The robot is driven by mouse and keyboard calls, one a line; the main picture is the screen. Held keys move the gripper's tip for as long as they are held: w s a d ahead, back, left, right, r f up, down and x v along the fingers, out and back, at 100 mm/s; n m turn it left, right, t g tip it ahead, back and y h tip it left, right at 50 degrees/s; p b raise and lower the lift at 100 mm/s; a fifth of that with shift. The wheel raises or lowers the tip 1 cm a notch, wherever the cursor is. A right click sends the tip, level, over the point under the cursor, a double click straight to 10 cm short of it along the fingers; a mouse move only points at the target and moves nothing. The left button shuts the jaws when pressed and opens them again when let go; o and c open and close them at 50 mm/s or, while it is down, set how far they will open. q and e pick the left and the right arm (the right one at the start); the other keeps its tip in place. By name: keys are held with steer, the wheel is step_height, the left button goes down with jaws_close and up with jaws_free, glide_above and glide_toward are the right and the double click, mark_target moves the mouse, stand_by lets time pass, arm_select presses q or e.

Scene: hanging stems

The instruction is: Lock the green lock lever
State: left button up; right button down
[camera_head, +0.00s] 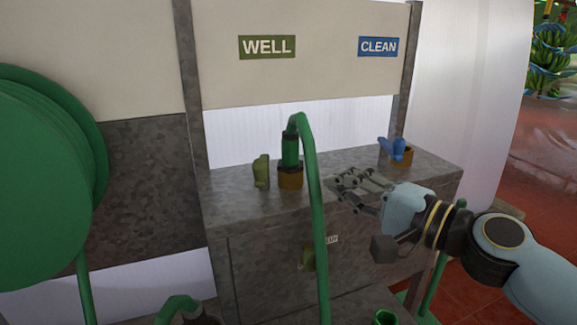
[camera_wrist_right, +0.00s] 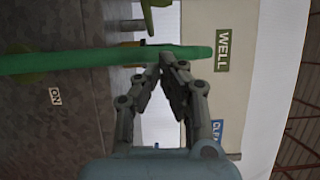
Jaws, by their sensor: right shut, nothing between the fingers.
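The olive-green lock lever (camera_head: 261,171) stands upright on the metal bench, just left of the brass fitting (camera_head: 290,178). A dark green hose connector (camera_head: 290,150) sits on that fitting. In the wrist view an olive-green part, probably this lever (camera_wrist_right: 147,14), shows at the top edge. My right gripper (camera_head: 341,190) is over the bench, right of the green hose (camera_head: 309,165), and apart from the lever. Its fingers (camera_wrist_right: 168,62) are shut and empty, with the hose close by their tips in the wrist view. My left gripper is out of view.
The hose hangs down between lever and right gripper. A blue lever (camera_head: 394,148) stands at the bench's right end. Another olive handle (camera_head: 308,258) is on the bench front. A large green reel (camera_head: 45,185) fills the left. WELL (camera_head: 267,47) and CLEAN (camera_head: 379,47) signs hang above.

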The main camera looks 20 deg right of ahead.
mark_target(288, 211)
steer(key=w+a+p, duration=0.2)
steer(key=w+a, duration=0.4)
steer(key=w, duration=0.1)
steer(key=shift+a, duration=0.4)
